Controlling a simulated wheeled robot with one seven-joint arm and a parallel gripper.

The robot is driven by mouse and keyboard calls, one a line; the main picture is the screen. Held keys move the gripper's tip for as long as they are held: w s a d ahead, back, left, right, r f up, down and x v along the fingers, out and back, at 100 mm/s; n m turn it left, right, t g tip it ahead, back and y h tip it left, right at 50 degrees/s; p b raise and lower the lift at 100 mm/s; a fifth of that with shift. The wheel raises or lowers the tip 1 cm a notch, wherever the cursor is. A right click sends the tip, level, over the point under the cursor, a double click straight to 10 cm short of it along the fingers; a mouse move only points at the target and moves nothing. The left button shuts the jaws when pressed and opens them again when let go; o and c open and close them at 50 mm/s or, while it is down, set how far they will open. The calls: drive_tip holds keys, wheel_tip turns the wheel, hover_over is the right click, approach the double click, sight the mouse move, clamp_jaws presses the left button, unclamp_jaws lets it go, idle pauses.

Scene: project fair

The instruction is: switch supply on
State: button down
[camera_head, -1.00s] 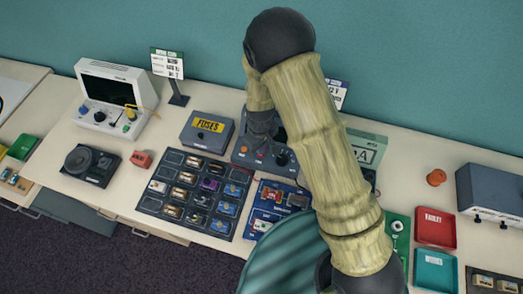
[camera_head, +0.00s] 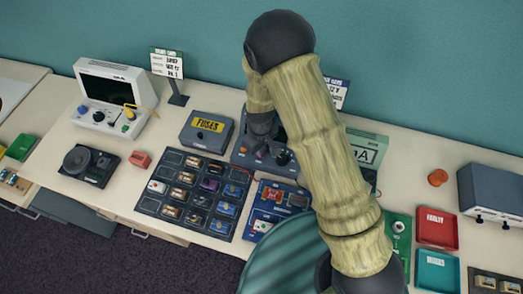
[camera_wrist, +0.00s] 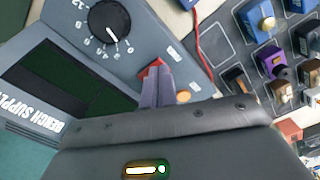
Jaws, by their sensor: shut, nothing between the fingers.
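The bench supply (camera_wrist: 128,75) is a grey box with a dark green display (camera_wrist: 60,75) and a black numbered dial (camera_wrist: 108,22). In the head view, the supply (camera_head: 243,154) stands on the table, partly hidden behind my arm. A red switch (camera_wrist: 151,68) and a small orange round part (camera_wrist: 183,96) sit on its panel. My gripper (camera_wrist: 155,74) is shut and empty, its fingertips at the red switch and covering part of it. I cannot tell if they touch it or whether the switch is on. My gripper also shows in the head view (camera_head: 262,147).
A grey FUSES box (camera_head: 207,130) stands left of the supply. A dark tray of several parts (camera_head: 198,190) lies in front. A red wire (camera_wrist: 202,40) runs beside the panel. An oscilloscope (camera_head: 108,92), a sign (camera_head: 167,65) and red and teal trays (camera_head: 437,228) stand farther off.

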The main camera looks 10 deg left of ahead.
drive_tip(key=shift+f, duration=0.25)
drive_tip(key=shift+r, duration=0.1)
drive_tip(key=shift+r+p, duration=2.35)
drive_tip(key=shift+r, duration=1.1)
drive_tip(key=d+r+m+t+b, duration=0.1)
drive_tip(key=d+r+m+b, duration=0.35)
drive_tip(key=d+r, duration=0.65)
drive_tip(key=s+d+r+m+b, duration=0.1)
drive_tip(key=s+d+m, duration=0.2)
drive_tip(key=d, duration=0.4)
drive_tip(key=s+d+r+m+t+b, duration=0.1)
drive_tip(key=s+d+r+m, duration=0.1)
drive_tip(key=d, duration=0.5)
drive_tip(key=shift+s+d+m+t, duration=0.3)
drive_tip(key=shift+s+m, duration=0.45)
drive_tip(key=shift+s, duration=0.35)
